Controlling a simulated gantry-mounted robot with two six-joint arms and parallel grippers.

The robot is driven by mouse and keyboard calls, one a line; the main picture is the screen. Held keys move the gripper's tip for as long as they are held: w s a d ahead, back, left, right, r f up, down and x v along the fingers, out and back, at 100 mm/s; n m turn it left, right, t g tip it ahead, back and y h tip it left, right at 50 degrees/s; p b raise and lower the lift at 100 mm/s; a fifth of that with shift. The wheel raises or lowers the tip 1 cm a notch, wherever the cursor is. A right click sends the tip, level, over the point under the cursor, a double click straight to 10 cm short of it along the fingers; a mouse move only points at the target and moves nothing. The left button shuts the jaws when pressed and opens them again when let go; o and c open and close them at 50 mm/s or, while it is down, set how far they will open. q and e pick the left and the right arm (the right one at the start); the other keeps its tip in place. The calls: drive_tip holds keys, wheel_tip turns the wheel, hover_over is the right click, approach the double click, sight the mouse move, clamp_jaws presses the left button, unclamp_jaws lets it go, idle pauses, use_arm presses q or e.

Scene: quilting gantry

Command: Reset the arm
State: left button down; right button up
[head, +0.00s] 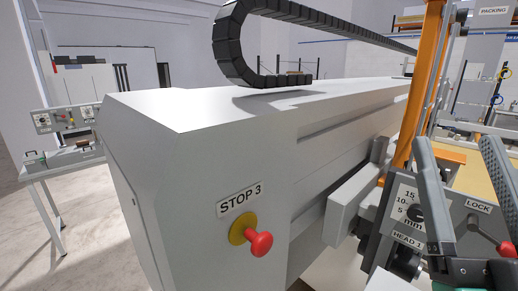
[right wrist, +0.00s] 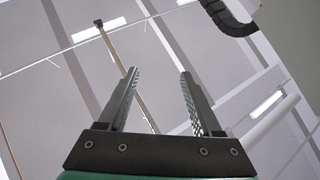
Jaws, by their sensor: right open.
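My right gripper (head: 455,146) is at the right edge of the head view, with its two dark fingers pointing up and spread apart. It is in front of the grey plate marked HEAD 1 and LOCK (head: 460,217). In the right wrist view the gripper (right wrist: 159,74) is open, with nothing between its ridged fingers, which point up toward the ceiling (right wrist: 85,85). I cannot tell how far the gripper is from the plate. My left gripper is not in view.
A large grey machine beam (head: 215,135) fills the middle. A red button (head: 261,244) sits on its near face under the STOP 3 label. A black cable chain (head: 232,45) loops above. An orange post (head: 415,100) stands near my right gripper. A side table (head: 60,170) is left.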

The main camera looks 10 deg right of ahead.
drive_tip(key=s+a+r+n+t+y, duration=0.1)
drive_tip(key=a+r+n+t+y, duration=0.15)
drive_tip(key=a+y, duration=0.55)
wheel_tip(320, 180, up, 26)
drive_tip(key=d+y+p, duration=0.2)
drive_tip(key=p, duration=2.3)
drive_tip(key=shift+f, duration=0.2)
drive_tip(key=shift+g, duration=0.25)
